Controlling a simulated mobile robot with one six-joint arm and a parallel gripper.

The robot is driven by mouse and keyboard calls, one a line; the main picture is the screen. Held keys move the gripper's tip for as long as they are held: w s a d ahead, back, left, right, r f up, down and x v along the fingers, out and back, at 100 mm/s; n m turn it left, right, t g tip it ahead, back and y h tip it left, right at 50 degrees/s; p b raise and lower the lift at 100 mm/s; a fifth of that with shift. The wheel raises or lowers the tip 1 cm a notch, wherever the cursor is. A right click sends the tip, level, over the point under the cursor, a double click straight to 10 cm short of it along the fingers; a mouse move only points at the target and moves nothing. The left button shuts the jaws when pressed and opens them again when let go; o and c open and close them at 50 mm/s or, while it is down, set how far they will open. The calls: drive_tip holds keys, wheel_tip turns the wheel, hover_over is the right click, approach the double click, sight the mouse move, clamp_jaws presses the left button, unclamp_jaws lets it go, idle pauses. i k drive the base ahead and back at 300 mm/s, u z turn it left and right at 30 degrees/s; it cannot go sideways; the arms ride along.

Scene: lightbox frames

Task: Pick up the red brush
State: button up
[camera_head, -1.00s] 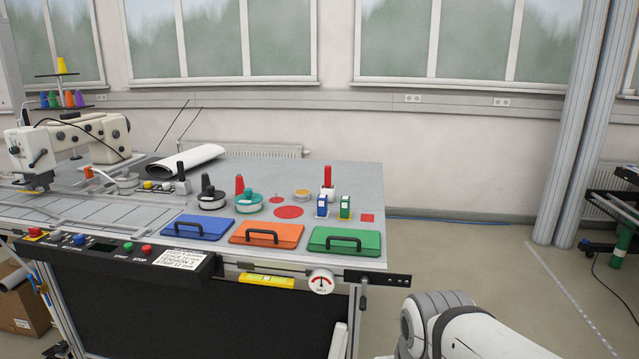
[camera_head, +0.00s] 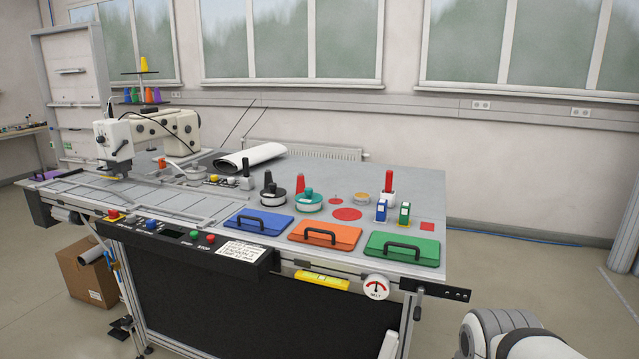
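Two upright red handles stand at the right part of the grey table (camera_head: 200,208). One red handle (camera_head: 388,180) rises from a small white base, behind a blue and a green small box. Another red upright piece (camera_head: 309,178) stands behind a teal round pot, which hides its lower part. I cannot tell for certain which of these is the red brush; no bristles can be made out. Part of my arm shows at the bottom right corner, apart from the table. My gripper's fingers are not in view.
Blue (camera_head: 259,222), orange (camera_head: 325,235) and green (camera_head: 402,248) lids with black handles lie along the front edge. A black-handled pot (camera_head: 273,196) and teal pot (camera_head: 309,203) stand behind them. A sewing machine (camera_head: 150,138) is at left. A bracket (camera_head: 437,291) sticks out front right. Floor right of the table is clear.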

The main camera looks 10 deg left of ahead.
sight(389, 174)
drive_tip(key=z, duration=1.2)
drive_tip(key=i, duration=4.15)
drive_tip(key=u, duration=1.9)
